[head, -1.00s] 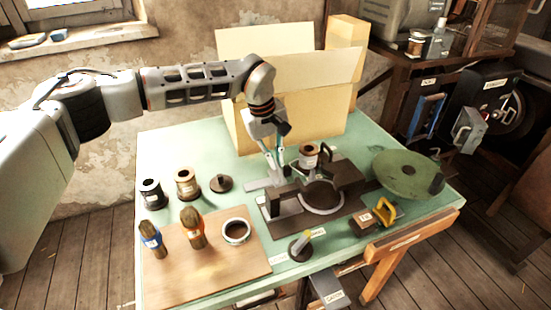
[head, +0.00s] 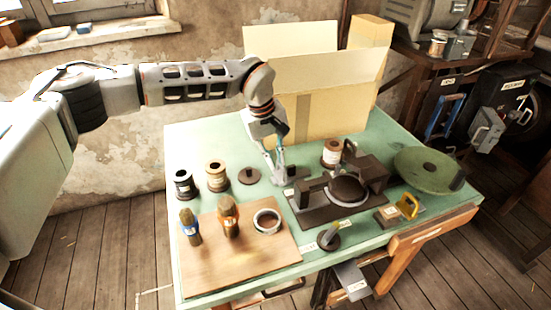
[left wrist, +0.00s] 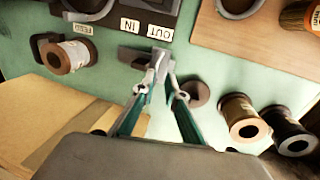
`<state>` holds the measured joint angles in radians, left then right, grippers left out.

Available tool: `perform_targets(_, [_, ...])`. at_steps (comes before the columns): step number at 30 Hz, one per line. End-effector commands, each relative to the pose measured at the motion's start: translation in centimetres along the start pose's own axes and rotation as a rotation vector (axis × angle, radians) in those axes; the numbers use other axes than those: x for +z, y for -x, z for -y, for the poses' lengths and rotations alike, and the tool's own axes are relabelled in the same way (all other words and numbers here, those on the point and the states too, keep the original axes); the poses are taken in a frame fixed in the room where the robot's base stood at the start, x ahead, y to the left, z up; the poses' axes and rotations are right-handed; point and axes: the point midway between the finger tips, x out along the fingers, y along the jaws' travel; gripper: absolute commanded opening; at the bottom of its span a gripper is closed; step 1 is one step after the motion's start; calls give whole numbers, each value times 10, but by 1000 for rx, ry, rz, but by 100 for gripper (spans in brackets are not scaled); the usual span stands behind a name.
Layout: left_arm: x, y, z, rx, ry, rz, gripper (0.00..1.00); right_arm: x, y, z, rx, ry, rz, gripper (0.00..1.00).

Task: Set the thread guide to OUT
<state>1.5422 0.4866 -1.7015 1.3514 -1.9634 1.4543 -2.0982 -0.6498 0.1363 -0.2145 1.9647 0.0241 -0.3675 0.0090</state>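The thread guide shows as a small dark grey piece (left wrist: 132,54) in the left wrist view, beside the white IN label (left wrist: 129,25) and OUT label (left wrist: 160,32). My left gripper (left wrist: 167,68) reaches down to its right end, on the OUT side. The fingertips are close together; I cannot tell whether they hold part of the guide or only touch it. In the head view the left gripper (head: 278,177) is low over the table, just left of the dark press base (head: 310,215). My right gripper is not in view.
Spools (head: 216,175) and a round dark stand (head: 249,176) are left of the gripper. A labelled spool (head: 332,152) and green disc (head: 428,168) are right. A cardboard box (head: 310,110) stands behind.

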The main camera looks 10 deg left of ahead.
Motion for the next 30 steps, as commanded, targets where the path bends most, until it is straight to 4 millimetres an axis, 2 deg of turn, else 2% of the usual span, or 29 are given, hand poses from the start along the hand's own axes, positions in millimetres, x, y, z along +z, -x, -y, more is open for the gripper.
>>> perform_targets(15, [2,-3,2,-6,-1,4,25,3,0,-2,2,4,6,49])
perform_targets(30, [1,30,0,-2,-1,2,25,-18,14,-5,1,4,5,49])
